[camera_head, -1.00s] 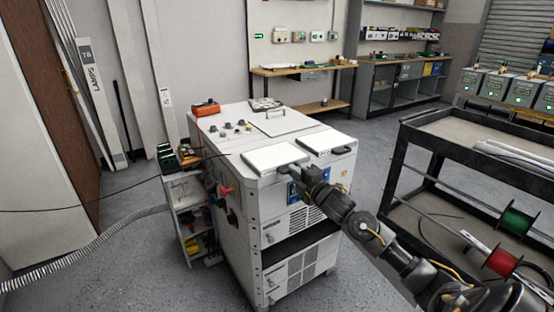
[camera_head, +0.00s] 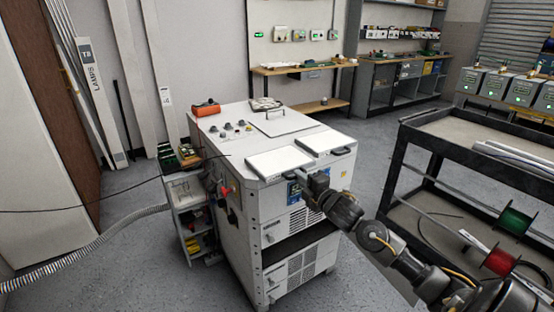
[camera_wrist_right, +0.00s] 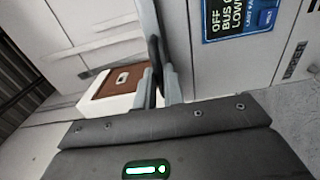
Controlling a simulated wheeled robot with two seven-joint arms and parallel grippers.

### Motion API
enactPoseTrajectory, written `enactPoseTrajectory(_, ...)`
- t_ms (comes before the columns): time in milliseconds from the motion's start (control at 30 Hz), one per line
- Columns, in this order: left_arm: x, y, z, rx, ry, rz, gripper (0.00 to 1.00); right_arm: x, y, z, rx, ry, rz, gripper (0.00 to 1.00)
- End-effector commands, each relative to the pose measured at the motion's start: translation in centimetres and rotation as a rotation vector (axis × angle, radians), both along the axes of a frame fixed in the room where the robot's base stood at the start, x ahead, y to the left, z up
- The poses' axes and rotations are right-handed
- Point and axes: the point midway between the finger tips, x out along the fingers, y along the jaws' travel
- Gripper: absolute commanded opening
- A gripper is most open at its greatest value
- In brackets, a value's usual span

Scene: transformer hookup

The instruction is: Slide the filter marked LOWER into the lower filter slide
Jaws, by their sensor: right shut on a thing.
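Two flat white panels that look like filters lie on top of the grey cabinet: a left one (camera_head: 278,161) and a right one (camera_head: 323,142) with a dark handle. Their markings are too small to read. My right gripper (camera_head: 306,178) is at the front edge of the left panel and hides part of it. In the right wrist view its fingers (camera_wrist_right: 160,88) are shut on a thin dark part, seemingly that filter's handle. I cannot pick out the lower filter slide; the cabinet front (camera_head: 306,244) has vented panels and a dark gap. My left gripper is not in view.
A black cart (camera_head: 428,148) with wire spools stands on the right. A small side shelf (camera_head: 188,215) and a grey hose (camera_head: 95,248) are left of the cabinet. A blue sign (camera_wrist_right: 238,17) is on the cabinet front. The floor between cabinet and cart is open.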

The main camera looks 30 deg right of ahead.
Motion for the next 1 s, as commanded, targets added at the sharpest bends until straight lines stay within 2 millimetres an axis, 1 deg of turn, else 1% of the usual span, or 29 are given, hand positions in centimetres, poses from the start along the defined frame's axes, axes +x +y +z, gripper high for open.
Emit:
enactPoseTrajectory(167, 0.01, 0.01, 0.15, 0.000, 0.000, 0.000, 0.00, -0.37, -0.02, -0.01, 0.000, 0.001, -0.001, 0.00)
enactPoseTrajectory(433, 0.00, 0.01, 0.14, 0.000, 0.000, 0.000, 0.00, -0.42, -0.02, -0.02, 0.000, 0.001, -0.001, 0.00)
enactPoseTrajectory(467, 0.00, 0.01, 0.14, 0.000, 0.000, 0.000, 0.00, -0.42, -0.02, -0.02, 0.000, 0.001, -0.001, 0.13)
enactPoseTrajectory(633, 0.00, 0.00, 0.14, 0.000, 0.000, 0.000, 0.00, -0.41, -0.01, -0.02, 0.000, 0.001, 0.000, 0.35)
enactPoseTrajectory(833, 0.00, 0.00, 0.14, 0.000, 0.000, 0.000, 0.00, -0.41, -0.01, -0.01, 0.000, 0.001, 0.000, 0.36)
enactPoseTrajectory(867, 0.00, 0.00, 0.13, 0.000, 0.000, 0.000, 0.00, -0.41, 0.00, -0.08, 0.000, 0.002, 0.000, 0.39)
enactPoseTrajectory(1000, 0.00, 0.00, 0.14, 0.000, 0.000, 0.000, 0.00, -0.41, 0.00, -0.07, 0.000, 0.002, 0.000, 0.40)
